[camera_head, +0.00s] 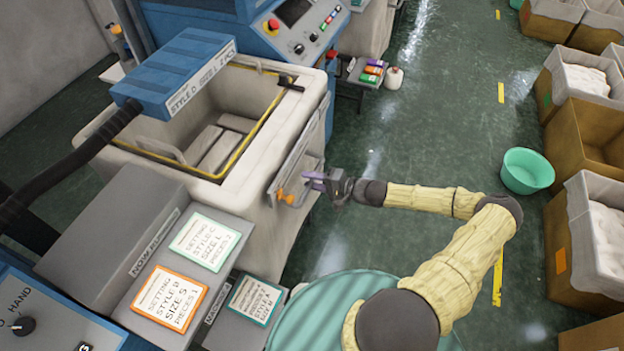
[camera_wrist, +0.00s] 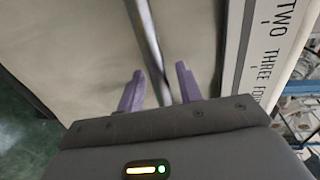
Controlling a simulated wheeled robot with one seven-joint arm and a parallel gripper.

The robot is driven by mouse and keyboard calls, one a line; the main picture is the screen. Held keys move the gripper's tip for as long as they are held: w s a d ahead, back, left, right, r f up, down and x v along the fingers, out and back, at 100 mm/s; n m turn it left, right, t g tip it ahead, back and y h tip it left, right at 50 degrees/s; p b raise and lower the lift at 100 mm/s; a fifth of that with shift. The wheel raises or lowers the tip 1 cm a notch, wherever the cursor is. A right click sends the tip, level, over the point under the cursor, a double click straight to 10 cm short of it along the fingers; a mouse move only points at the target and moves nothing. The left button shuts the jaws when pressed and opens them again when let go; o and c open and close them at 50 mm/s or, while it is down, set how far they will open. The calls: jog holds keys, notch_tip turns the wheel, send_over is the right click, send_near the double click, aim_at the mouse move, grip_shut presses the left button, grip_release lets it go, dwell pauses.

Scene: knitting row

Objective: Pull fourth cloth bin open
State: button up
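A pale cloth bin (camera_head: 262,183) is built into the blue machine on the left. Its front has a sloping metal bar and an orange knob (camera_head: 285,197). My gripper (camera_head: 314,181) is at this front, with its purple fingers towards it. In the wrist view, my gripper (camera_wrist: 160,88) has its fingers apart, with a metal bar (camera_wrist: 147,40) running between them. I cannot tell whether they touch it. Behind the bar is a plain beige surface (camera_wrist: 85,45). A white strip (camera_wrist: 268,60) on the right reads TWO, THREE, FOUR. Which bin is the fourth is unclear.
Beside me stand a round green ribbed top (camera_head: 330,315) and grey boxes with setting cards (camera_head: 206,240). A green bowl (camera_head: 526,170) lies on the floor near brown crates (camera_head: 583,140) at the right. The aisle between is mostly clear.

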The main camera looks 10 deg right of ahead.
grip_shut()
dwell(0.3)
